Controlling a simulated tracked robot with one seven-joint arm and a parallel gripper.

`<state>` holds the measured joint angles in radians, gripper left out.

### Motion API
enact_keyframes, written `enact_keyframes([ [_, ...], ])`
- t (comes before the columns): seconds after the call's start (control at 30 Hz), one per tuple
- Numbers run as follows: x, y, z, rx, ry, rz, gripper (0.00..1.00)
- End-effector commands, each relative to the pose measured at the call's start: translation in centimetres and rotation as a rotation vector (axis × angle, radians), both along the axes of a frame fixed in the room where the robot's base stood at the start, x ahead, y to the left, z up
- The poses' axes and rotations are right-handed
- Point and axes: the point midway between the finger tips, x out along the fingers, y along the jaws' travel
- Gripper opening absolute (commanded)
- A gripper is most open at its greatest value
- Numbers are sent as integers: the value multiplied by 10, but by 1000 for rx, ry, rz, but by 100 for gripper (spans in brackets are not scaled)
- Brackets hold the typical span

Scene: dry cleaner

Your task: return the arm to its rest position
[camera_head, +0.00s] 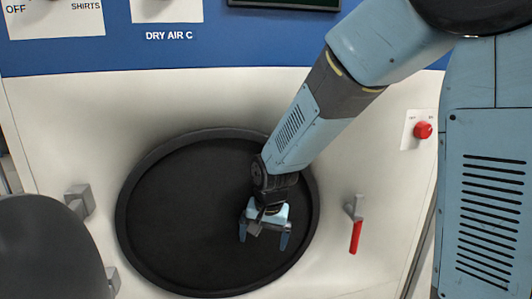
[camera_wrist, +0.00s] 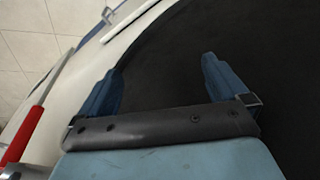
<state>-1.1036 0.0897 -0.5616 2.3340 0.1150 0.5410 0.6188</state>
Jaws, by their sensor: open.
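My arm reaches down from the upper right in the head view. My gripper (camera_head: 264,238) is in front of the round black door (camera_head: 185,215) of the machine. I cannot tell how far it is from the door's dark surface. In the wrist view my gripper (camera_wrist: 160,82) shows two blue fingers spread apart with nothing between them. The dark door surface (camera_wrist: 275,60) fills the right of that view.
A red-handled lever (camera_head: 355,236) is right of the door, and a red knob (camera_head: 423,130) sits higher up. Grey hinge blocks (camera_head: 80,199) stick out at the left. A blue panel (camera_head: 250,45) runs above. The wrist view shows pale floor tiles (camera_wrist: 35,45).

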Motion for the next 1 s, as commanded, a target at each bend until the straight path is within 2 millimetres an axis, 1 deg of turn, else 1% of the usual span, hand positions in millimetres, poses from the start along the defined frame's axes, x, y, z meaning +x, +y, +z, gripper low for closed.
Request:
enact_keyframes([
  [0.03, 1, -13, 10, 18, -1, -2, 100],
  [0.1, 0, -27, 22, 34, -5, 5, 100],
  [0.27, -4, -61, 50, 66, -25, 25, 100],
  [0.47, -16, -103, 84, 88, -70, 51, 100],
  [0.6, -30, -132, 106, 89, -111, 69, 100],
  [0.77, -48, -162, 129, 73, -165, 87, 100],
  [1.0, -83, -201, 158, 11, -247, 109, 100],
])
